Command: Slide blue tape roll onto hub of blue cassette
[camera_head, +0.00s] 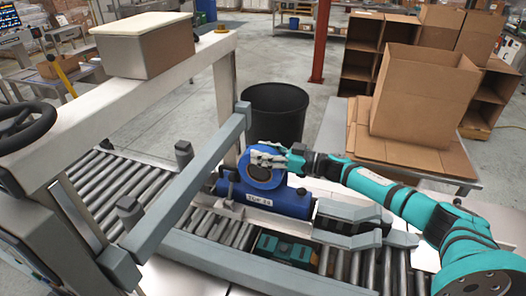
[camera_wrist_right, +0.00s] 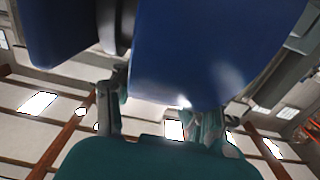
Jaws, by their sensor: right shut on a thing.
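The blue tape roll (camera_head: 250,181) stands upright with its round face and dark centre opening toward the camera, at the upper side of the blue cassette. My right gripper (camera_head: 268,157) is shut on the roll's upper edge. The blue cassette (camera_head: 293,203) rests on the roller conveyor and has a white label on its front. In the right wrist view, a large blue surface, probably the roll (camera_wrist_right: 210,50), fills the top between the fingers. A grey cylindrical part and another blue part lie to its left. I cannot tell whether the roll is around the hub. My left gripper is out of view.
A grey metal frame (camera_head: 180,195) crosses the conveyor to the left. A black bin (camera_head: 276,112) stands behind. Cardboard boxes (camera_head: 425,95) sit on a table at the right. A teal item (camera_head: 286,249) lies on the rollers in front of the cassette.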

